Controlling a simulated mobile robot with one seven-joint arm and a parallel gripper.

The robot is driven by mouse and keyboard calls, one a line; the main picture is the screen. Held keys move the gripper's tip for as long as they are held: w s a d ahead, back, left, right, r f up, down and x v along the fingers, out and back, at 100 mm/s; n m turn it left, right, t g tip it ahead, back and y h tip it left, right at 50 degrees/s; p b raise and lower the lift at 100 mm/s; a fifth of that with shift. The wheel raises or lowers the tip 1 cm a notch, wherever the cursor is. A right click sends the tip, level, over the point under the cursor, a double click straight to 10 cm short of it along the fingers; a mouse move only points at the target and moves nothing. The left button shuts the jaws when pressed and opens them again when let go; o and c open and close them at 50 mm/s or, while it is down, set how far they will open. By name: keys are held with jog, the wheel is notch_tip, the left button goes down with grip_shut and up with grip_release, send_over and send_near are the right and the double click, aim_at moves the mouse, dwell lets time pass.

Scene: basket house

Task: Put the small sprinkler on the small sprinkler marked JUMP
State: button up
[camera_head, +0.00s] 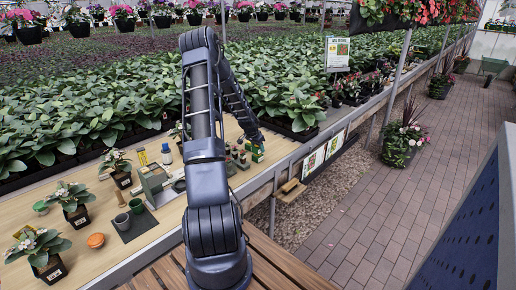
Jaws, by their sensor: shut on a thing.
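My gripper (255,141) is at the end of my arm, low over the right part of the bench. It is small and seen from behind. It is shut on a small green thing with yellow on it (257,154), which looks like the small sprinkler. I cannot tell whether this thing touches the bench. Several small green and dark items (236,156) stand close together just left of it. They are too small to read any marking, so I cannot tell which one bears JUMP.
Dense plants (280,80) line the back. The bench's edge (262,178) runs close in front of my gripper.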

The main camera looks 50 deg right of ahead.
jog(key=o, duration=1.1)
jog(key=shift+f, duration=0.1)
jog(key=shift+c, duration=0.2)
jog(key=v, duration=1.2)
